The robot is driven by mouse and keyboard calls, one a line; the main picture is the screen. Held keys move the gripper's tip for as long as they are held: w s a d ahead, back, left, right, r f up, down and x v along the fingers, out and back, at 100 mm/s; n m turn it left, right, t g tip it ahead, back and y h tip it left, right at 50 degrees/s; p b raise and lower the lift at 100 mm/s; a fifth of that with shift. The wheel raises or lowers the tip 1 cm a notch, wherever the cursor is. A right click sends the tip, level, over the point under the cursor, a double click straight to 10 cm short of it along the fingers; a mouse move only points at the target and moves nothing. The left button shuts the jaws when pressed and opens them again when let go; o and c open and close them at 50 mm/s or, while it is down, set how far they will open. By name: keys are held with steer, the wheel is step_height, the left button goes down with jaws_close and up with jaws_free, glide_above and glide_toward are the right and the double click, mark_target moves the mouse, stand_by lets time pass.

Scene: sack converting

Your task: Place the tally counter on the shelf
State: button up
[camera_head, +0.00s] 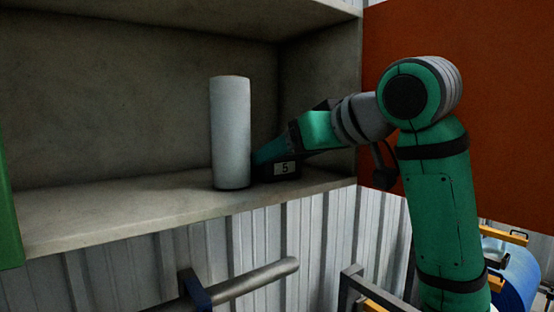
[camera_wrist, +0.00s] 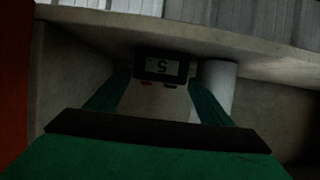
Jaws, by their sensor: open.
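The tally counter (camera_head: 285,168) is a small dark box with a light display reading 5. It sits on the concrete-grey shelf (camera_head: 110,215), near the front edge and toward the right end. In the wrist view the counter (camera_wrist: 163,68) appears upside down, between the tips of the two green fingers. My gripper (camera_head: 268,158) reaches in from the right at shelf height, with its fingers spread around the counter. In the head view a finger hides part of the counter's upper side. Whether either finger touches it I cannot tell.
A tall pale cylinder (camera_head: 231,132) stands upright on the shelf just left of the counter, close to one finger; it also shows in the wrist view (camera_wrist: 217,85). The shelf's left part is clear. A grey bar (camera_head: 255,280) sticks out below the shelf.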

steer(key=v, duration=0.7)
